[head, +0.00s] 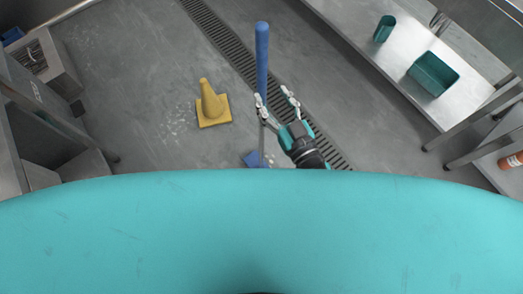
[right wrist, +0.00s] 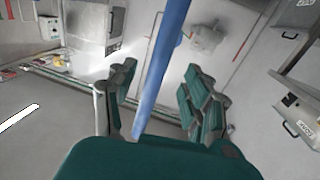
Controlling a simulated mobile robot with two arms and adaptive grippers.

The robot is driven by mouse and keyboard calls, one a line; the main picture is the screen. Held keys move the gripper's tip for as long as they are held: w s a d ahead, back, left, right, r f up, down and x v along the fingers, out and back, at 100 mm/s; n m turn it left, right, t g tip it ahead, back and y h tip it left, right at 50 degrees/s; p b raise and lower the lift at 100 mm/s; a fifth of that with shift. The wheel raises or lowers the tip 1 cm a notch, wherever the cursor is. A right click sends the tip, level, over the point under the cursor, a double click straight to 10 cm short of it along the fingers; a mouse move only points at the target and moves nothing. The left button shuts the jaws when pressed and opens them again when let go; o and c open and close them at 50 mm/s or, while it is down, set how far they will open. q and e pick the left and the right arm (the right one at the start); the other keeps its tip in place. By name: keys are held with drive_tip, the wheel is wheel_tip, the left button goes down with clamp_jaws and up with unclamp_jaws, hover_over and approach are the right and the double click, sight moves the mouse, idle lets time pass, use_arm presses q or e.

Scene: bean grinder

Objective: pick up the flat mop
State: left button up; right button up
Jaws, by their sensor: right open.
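The flat mop stands with its long blue handle (head: 262,58) pointing up the picture in the head view. Below the blue part a thinner grey shaft leads to a blue mop head (head: 254,159), partly hidden by my teal body. My right gripper (head: 272,96) is open, with its left finger overlapping the mop's shaft in the head view. In the right wrist view the blue handle (right wrist: 163,65) runs between the two spread green fingers (right wrist: 160,100). I cannot tell whether a finger touches it. My left gripper is not in view.
A yellow cone (head: 211,105) stands on the floor left of the mop. A drain grate (head: 225,40) crosses the floor behind the mop. A steel table (head: 385,65) with a teal bin (head: 433,74) is at the right. Open floor lies left of the cone.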

sight(264, 84)
drive_tip(key=b+x, duration=0.1)
drive_tip(key=x, duration=0.5)
drive_tip(key=shift+w+a, duration=0.15)
drive_tip(key=shift+w, duration=0.1)
clamp_jaws()
idle(0.8)
